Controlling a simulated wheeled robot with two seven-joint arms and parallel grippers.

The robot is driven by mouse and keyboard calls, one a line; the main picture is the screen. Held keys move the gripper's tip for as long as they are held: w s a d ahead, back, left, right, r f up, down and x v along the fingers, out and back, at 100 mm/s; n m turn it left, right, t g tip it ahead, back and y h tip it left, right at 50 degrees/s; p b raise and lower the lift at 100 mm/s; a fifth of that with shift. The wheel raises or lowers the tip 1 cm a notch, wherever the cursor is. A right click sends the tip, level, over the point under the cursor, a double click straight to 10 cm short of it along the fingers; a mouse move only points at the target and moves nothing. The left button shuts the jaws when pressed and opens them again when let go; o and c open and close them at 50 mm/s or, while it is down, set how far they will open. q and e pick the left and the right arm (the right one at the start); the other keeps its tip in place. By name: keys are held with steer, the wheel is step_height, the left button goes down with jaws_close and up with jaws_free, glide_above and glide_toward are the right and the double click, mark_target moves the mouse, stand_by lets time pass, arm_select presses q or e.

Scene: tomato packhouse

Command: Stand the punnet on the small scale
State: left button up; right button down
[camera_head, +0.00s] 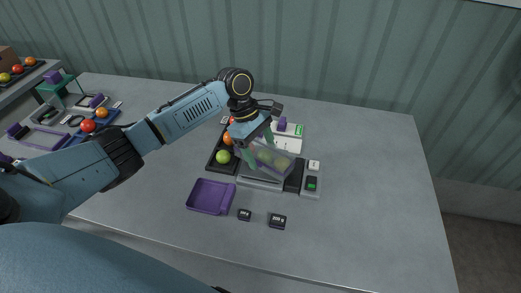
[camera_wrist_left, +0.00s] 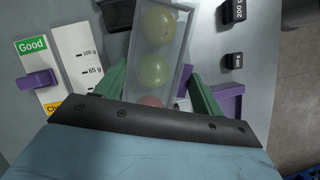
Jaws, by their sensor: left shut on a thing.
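The clear punnet (camera_head: 278,160) holds several greenish-yellow tomatoes and a reddish one. My left gripper (camera_head: 257,147) is shut on it, with green fingers on either side. The punnet also shows in the left wrist view (camera_wrist_left: 178,62) between the fingers of the left gripper (camera_wrist_left: 157,76). The small scale (camera_head: 260,182) is a grey platform under and in front of the punnet, with a green-lit display at its right. The punnet overlaps the scale's back part; whether it touches the platform I cannot tell. My right gripper is not in view.
A purple tray (camera_head: 209,197) and two black weights, one (camera_head: 278,221) marked 200 g, lie in front. A dark tray (camera_head: 219,166) with tomatoes stands left of the scale. A white grading card (camera_head: 291,140) with a purple marker lies behind. The right tabletop is clear.

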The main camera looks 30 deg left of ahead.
arm_select(q)
steer(key=o, duration=0.9)
steer(key=shift+o, duration=0.2)
steer(key=shift+r, duration=0.15)
steer(key=p+v, duration=0.2)
steer(key=v, duration=1)
